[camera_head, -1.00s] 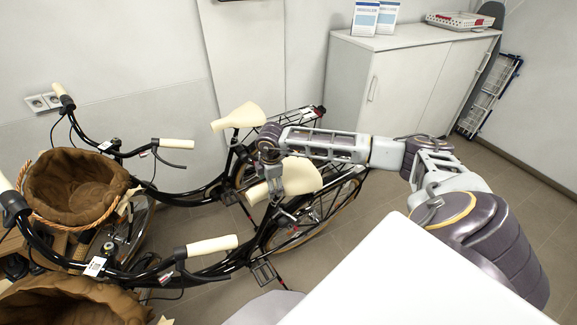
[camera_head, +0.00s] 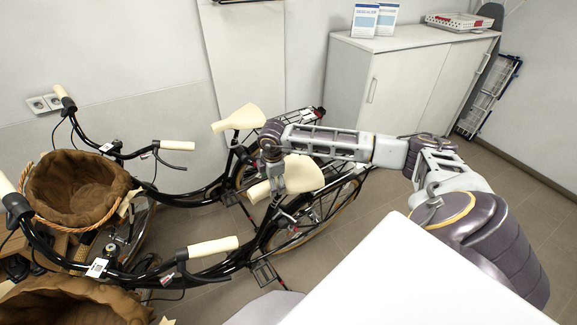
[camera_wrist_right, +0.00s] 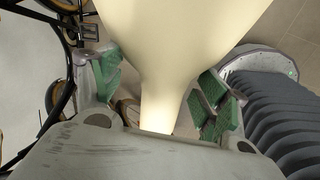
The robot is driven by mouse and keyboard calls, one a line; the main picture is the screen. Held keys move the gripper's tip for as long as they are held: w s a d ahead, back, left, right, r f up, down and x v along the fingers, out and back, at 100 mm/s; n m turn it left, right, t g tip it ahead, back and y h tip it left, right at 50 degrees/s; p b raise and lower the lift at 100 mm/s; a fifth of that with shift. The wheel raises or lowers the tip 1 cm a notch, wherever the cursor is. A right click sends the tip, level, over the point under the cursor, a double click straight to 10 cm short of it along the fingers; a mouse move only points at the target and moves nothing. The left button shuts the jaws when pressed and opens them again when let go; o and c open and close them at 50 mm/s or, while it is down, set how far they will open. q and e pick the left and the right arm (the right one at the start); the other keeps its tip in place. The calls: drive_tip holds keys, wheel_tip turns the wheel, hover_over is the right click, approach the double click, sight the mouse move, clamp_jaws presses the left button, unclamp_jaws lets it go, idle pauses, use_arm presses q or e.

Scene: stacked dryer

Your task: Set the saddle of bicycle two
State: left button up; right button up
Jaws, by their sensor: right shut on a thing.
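The nearer black bicycle (camera_head: 215,272) has a cream saddle (camera_head: 304,173), which also fills the upper middle of the right wrist view (camera_wrist_right: 180,35). My right gripper (camera_head: 276,180) is at this saddle's narrow front part, reaching over it from above. In the right wrist view the green-padded fingers of the gripper (camera_wrist_right: 160,92) stand on both sides of the saddle's nose, shut on it. The farther bicycle has its own cream saddle (camera_head: 239,118), apart from the gripper. I cannot tell which bicycle is number two. My left gripper is not in view.
A brown-lined basket (camera_head: 75,185) and a second one (camera_head: 75,302) sit at the left by the handlebars. A white cabinet (camera_head: 400,85) stands at the back right. A white surface (camera_head: 410,275) fills the lower right. Tiled floor is free between cabinet and bicycles.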

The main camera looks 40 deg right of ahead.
drive_tip(key=shift+w+d+r, duration=0.1)
drive_tip(key=shift+d+r, duration=0.25)
drive_tip(key=shift+r, duration=0.3)
drive_tip(key=o, duration=1.1)
drive_tip(key=shift+o, duration=0.5)
drive_tip(key=shift+a+f, duration=0.1)
drive_tip(key=shift+f, duration=0.05)
drive_tip(key=shift+a, duration=0.1)
wheel_tip(320, 180, up, 12)
drive_tip(key=s, duration=0.2)
drive_tip(key=shift+a, duration=0.2)
drive_tip(key=shift+s+f, duration=0.15)
drive_tip(key=shift+f, duration=0.05)
